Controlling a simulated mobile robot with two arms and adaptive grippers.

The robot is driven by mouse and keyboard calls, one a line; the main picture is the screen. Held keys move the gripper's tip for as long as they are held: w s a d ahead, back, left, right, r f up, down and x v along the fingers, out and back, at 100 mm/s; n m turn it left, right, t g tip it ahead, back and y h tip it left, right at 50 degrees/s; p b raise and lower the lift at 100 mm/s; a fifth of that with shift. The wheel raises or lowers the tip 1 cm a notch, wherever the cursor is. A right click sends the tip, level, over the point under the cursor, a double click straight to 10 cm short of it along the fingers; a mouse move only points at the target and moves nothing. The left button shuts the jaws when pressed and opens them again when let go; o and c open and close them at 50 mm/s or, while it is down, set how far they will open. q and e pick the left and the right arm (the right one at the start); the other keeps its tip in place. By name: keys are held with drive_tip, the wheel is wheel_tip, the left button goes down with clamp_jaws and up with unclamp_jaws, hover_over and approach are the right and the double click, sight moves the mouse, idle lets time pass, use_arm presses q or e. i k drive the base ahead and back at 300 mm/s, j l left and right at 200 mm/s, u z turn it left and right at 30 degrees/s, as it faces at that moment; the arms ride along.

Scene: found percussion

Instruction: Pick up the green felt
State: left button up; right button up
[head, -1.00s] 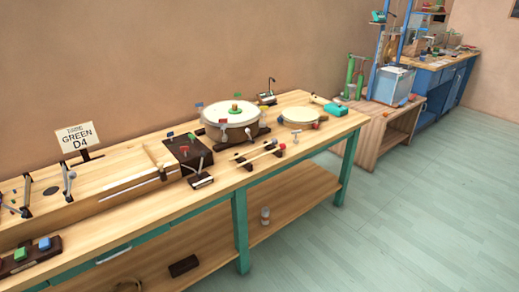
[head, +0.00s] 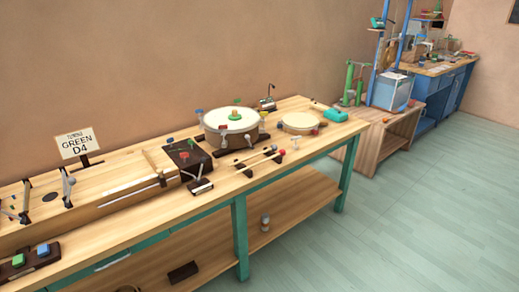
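Two small green pieces could be the green felt, and I cannot tell which is. One green block (head: 18,260) sits beside a blue block (head: 43,249) on a dark holder (head: 36,261) at the bench's front left. Another small green piece (head: 235,114) lies with an orange part on the pale head of the large drum (head: 214,119). Neither of my grippers is in view.
The wooden bench (head: 222,190) holds a dark box (head: 186,154), mallets (head: 256,161) on a rack, and a smaller round drum (head: 299,122). A low wooden table (head: 372,147) and a blue bench (head: 434,92) stand farther right. The floor (head: 420,220) in front is clear.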

sight(235, 116)
drive_tip(key=i+l+u, duration=0.1)
drive_tip(key=i+u, duration=0.15)
drive_tip(key=i, duration=0.25)
drive_tip(key=i+l+u, duration=0.2)
drive_tip(key=i, duration=0.3)
drive_tip(key=i+l+u, duration=0.25)
drive_tip(key=i, duration=0.2)
